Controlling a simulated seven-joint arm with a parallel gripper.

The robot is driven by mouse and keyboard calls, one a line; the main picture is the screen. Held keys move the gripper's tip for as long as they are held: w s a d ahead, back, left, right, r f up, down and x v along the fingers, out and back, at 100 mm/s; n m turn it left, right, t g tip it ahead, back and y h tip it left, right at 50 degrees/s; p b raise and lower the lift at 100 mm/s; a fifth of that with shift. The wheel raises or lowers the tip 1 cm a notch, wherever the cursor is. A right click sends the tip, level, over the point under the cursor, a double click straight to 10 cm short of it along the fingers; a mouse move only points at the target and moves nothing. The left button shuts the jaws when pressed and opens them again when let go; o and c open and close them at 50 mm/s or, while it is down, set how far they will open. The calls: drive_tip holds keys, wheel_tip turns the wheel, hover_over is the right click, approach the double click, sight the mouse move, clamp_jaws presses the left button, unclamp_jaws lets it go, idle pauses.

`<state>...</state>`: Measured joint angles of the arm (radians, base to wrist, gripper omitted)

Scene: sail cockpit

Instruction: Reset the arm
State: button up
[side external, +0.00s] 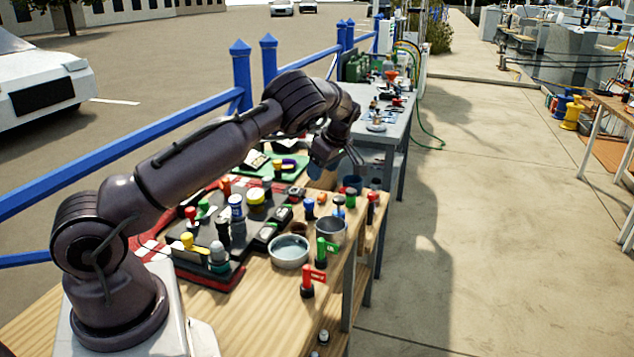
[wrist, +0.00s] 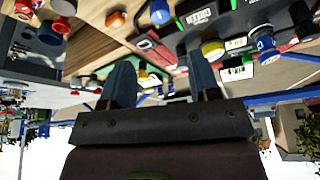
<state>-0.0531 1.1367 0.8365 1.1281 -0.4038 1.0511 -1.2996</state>
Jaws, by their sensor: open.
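My arm reaches from its base at the lower left over the workbench (side external: 275,305) in the side external view. My gripper (side external: 333,168) hangs above the far part of the bench, near the grey table behind it. In the wrist view the two blue-grey fingers of my gripper (wrist: 158,65) stand apart with nothing held between them. The small objects seen between and beyond the fingers look farther off. Whether the fingertips clear the nearest bench items is hard to tell.
A dark tray (side external: 215,280) holds several coloured knobs and stamp-like pieces. A metal bowl (side external: 289,252) and a grey cup (side external: 331,231) stand near the bench's right edge, beside a red-flagged post (side external: 308,280). A blue railing (side external: 150,137) runs behind.

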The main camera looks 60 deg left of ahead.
drive_tip(key=shift+w+d+r, duration=0.1)
drive_tip(key=shift+d+r, duration=0.15)
drive_tip(key=shift+r, duration=0.4)
drive_tip(key=s+d+r+m+t+h, duration=0.1)
drive_tip(key=s+d+r+m+t, duration=0.1)
drive_tip(key=s+d+r+m, duration=0.4)
drive_tip(key=s+d+r+m+t+h, duration=0.1)
drive_tip(key=s+d+r+m+t, duration=0.2)
drive_tip(key=s+d+r+m, duration=0.3)
drive_tip(key=s+d+r+m+t+h, duration=0.2)
drive_tip(key=s+d+r+m, duration=0.5)
drive_tip(key=s+d+m, duration=0.3)
drive_tip(key=s+d, duration=0.4)
drive_tip(key=d, duration=0.3)
drive_tip(key=shift+d+m, duration=0.2)
drive_tip(key=shift+m, duration=0.1)
